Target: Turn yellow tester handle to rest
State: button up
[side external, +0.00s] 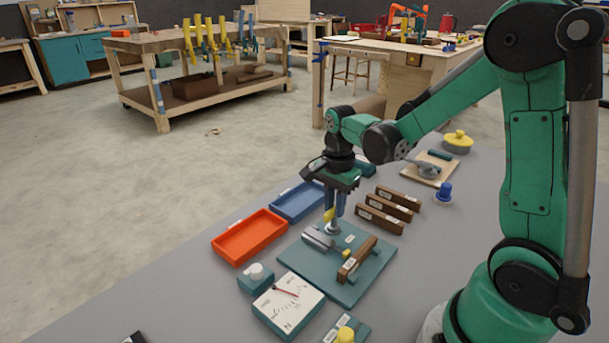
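The tester has a teal base plate (345,285) with a grey metal piece (318,238), an upright metal post and a brown wooden bar (357,258) on it. A small yellow handle (329,216) shows above the metal piece, by the post. My gripper (335,210) points down over the plate, with its blue fingers right at the yellow handle. The fingers partly hide the handle, and I cannot tell whether they grip it. A white dial gauge (288,308) with a dark red needle lies in front of the plate.
An orange tray (249,237) and a blue tray (297,202) lie left of the plate. Several brown blocks (380,220) lie behind it. A teal box with a white knob (256,272) and a yellow knob (345,335) are near the front.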

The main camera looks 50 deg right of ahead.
jog(key=o, duration=0.4)
jog(key=shift+c, duration=0.2)
jog(key=shift+r, duration=2.8)
